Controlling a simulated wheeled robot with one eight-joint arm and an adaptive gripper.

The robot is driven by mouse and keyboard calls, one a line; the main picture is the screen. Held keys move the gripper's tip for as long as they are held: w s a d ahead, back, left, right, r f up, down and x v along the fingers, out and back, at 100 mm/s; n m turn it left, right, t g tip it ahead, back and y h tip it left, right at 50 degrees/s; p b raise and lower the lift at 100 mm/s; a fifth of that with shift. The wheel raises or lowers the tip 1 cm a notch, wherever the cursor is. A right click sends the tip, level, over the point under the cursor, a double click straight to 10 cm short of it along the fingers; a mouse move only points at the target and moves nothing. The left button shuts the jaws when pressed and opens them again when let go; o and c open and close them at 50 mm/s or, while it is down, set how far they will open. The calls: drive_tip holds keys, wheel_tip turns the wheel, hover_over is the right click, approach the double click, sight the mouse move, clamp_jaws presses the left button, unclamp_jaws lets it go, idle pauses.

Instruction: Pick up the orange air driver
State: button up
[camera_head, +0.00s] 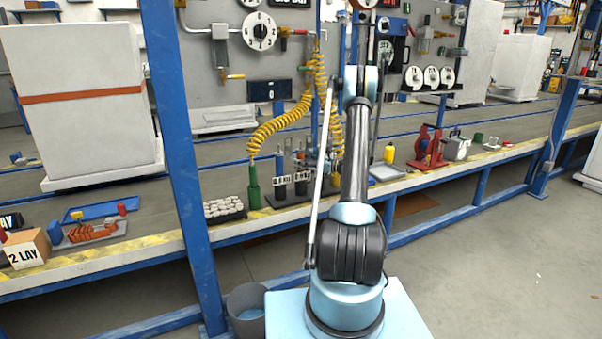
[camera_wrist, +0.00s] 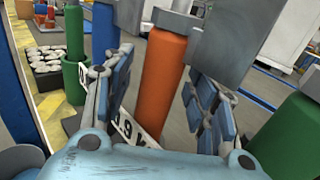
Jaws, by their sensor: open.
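The orange air driver (camera_wrist: 160,80) stands nearly upright between the two fingers of my gripper (camera_wrist: 163,60) in the wrist view. Its upper end is grey. My gripper is open, with one finger on each side of the orange body. I cannot tell whether either finger touches it. A white numbered label (camera_wrist: 126,125) shows below, in front of the driver's lower part. In the head view, my arm hides the orange driver, and my gripper is mostly hidden behind the arm too.
A green driver (camera_wrist: 76,60) stands left of my gripper, and another green one (camera_wrist: 285,140) stands close on the right. The left one also shows in the head view (camera_head: 254,187). Yellow coiled hoses (camera_head: 280,128) hang above. A black tray of white parts (camera_head: 223,209) lies left.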

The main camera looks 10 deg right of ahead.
drive_tip(key=shift+w+a, duration=0.1)
drive_tip(key=shift+a, duration=0.05)
clamp_jaws()
drive_tip(key=shift+r, duration=0.1)
